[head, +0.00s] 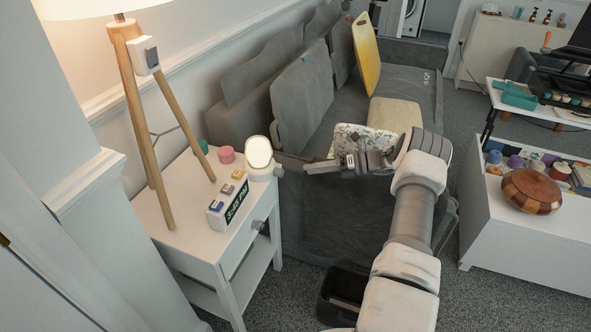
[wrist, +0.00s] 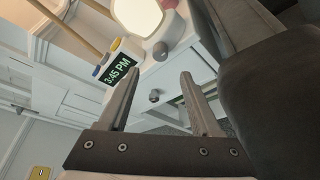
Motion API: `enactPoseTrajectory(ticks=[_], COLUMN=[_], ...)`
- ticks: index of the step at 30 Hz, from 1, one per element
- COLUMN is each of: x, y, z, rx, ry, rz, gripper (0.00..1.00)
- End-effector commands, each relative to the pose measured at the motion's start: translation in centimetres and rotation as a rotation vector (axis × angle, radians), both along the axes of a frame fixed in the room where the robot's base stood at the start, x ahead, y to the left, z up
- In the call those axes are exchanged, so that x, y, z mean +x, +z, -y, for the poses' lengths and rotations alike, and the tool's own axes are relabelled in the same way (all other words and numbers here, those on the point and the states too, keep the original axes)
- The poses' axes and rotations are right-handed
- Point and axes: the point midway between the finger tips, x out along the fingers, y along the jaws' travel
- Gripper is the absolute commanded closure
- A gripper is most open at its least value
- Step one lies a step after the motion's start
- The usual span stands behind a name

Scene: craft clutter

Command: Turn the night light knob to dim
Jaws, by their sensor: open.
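The night light also shows at the top of the wrist view (wrist: 140,14), partly cut off. My gripper (head: 308,168) is just right of the night light in the head view. In the wrist view my gripper (wrist: 160,74) is open and empty, its fingers apart, pointing toward the nightstand.
A digital clock (head: 236,202) with coloured buttons, a pink jar (head: 226,154) and a tripod lamp (head: 145,110) share the nightstand. Its drawer knob (wrist: 154,96) shows between my fingers. A grey sofa (head: 330,215) stands beside it; a dark bin (head: 343,292) is on the floor.

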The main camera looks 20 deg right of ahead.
Motion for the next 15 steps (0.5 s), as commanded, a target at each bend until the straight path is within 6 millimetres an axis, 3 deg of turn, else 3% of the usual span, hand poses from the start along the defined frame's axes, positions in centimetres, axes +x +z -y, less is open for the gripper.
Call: enactPoseTrajectory(ticks=[6, 15], x=[-2.2, -3.6], y=[1.2, 1.9], z=[4.3, 6.9], rx=[0.0, 0.001], ry=[-0.002, 0.0], rz=[0.001, -0.001], gripper=[0.35, 0.35])
